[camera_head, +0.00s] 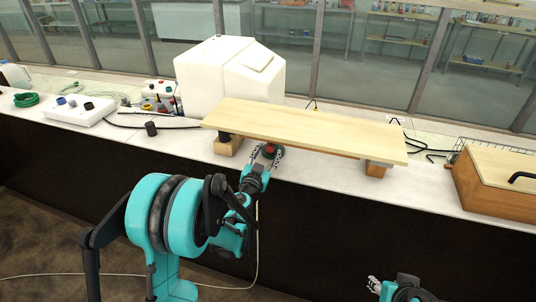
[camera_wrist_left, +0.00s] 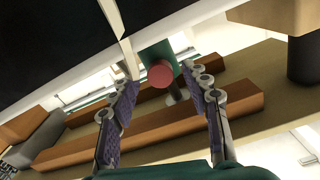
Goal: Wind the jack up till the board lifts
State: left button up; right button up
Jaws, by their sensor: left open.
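A long pale wooden board (camera_head: 310,128) lies across the bench top on a wooden block at the left (camera_head: 228,147) and another at the right (camera_head: 376,169). Under its front edge is the jack, a green body with a red knob (camera_head: 269,149). In the left wrist view the red knob (camera_wrist_left: 160,74) and green jack body (camera_wrist_left: 158,52) show beside the board's underside (camera_wrist_left: 262,70). My left gripper (camera_head: 266,154) is open, its fingers either side of the knob, apparently not touching it. My right gripper (camera_head: 374,284) is low at the bottom right; its fingers are unclear.
A white tank (camera_head: 212,75) stands behind the board. A white power strip (camera_head: 80,110), green cable coil (camera_head: 26,100) and small black cylinder (camera_head: 151,128) lie at the left.

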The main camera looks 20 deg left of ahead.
pick_arm(q)
jog(key=shift+w, duration=0.25)
jog(key=shift+c, duration=0.3)
grip_shut()
jog(key=m+b, duration=0.1)
jog(key=m, duration=0.3)
jog(key=shift+m, duration=0.4)
jog(key=shift+m+b, duration=0.45)
jog(key=shift+m, duration=2.05)
